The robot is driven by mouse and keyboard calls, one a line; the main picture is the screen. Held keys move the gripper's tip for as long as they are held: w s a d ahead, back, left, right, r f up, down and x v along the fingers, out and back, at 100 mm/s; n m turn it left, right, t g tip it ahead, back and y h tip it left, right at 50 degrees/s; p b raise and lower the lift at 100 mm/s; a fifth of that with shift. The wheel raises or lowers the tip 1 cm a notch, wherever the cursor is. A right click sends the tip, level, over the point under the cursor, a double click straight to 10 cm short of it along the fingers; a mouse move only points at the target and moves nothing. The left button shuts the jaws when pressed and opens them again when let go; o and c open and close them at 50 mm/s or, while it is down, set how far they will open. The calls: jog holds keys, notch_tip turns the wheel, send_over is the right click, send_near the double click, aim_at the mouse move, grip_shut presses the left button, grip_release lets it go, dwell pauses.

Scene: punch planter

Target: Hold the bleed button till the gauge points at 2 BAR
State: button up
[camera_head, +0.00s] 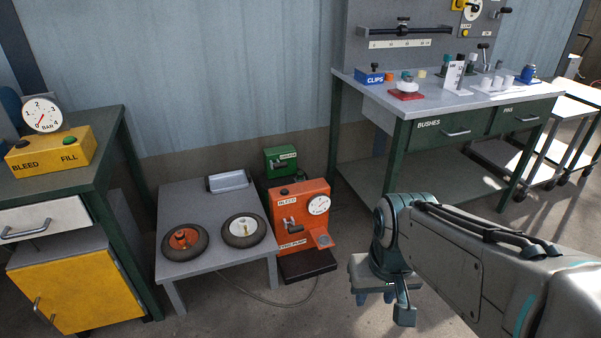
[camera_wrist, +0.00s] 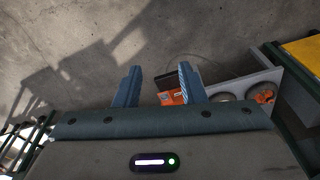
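A yellow box (camera_head: 60,155) labelled BLEED and FILL sits on the left bench. A dark button (camera_head: 22,144) is above BLEED and a green button (camera_head: 69,141) above FILL. Its round BAR gauge (camera_head: 43,114) has a red needle pointing down-left. An orange unit (camera_head: 297,228) on the floor also has a BLEED label, a dark top button (camera_head: 284,192) and a small gauge (camera_head: 319,205), too small to read. My gripper (camera_head: 375,298) is right of the orange unit, pointing down, apart from everything. In the wrist view its fingers (camera_wrist: 158,82) are open and empty.
A low grey table (camera_head: 205,265) with two wheels stands between the left bench (camera_head: 105,175) and the orange unit. A green unit (camera_head: 281,162) is behind. A workbench (camera_head: 440,90) with several small items stands at the back right. A cable crosses the floor.

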grip_shut()
dwell(1.4)
